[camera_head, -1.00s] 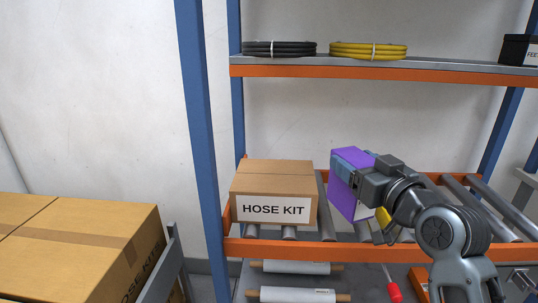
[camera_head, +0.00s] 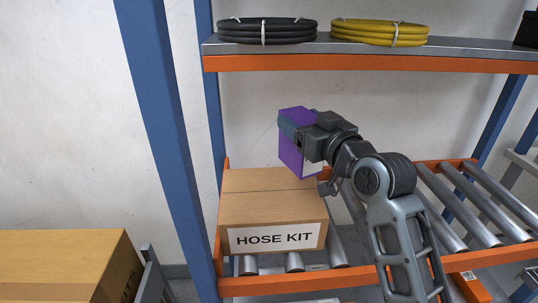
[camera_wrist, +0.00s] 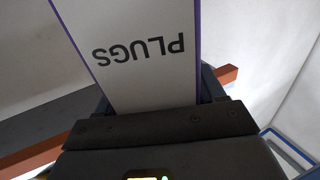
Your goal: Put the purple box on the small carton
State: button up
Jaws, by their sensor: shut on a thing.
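The purple box (camera_head: 293,158) is held in my gripper (camera_head: 300,131), which is shut on it. In the head view it is above the right rear part of the small carton; I cannot tell whether it touches the top. In the wrist view the purple box (camera_wrist: 150,55) shows a white face reading PLUGS, upside down, between the jaws of my gripper (camera_wrist: 158,105). The small carton (camera_head: 260,207) is brown, labelled HOSE KIT, and sits on the roller shelf. My gripper and the box hide part of the wall behind.
The upper shelf (camera_head: 380,64) holds a black hose coil (camera_head: 266,31) and a yellow hose coil (camera_head: 380,33). A blue upright (camera_head: 160,130) stands left of the carton. A large carton (camera_head: 60,275) is at lower left. The rollers (camera_head: 460,205) on the right are bare.

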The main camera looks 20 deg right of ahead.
jog(key=w+a+f+p, duration=0.1)
jog(key=w+a+f, duration=0.2)
jog(key=a+f, duration=0.2)
jog(key=shift+a+f, duration=0.3)
jog(key=shift+f, duration=1.05)
jog(key=shift+f, duration=0.15)
jog(key=o, duration=1.4)
jog(key=shift+c, duration=0.2)
jog(key=s+d+b, duration=0.1)
jog(key=s+b, duration=0.1)
jog(key=s, duration=1)
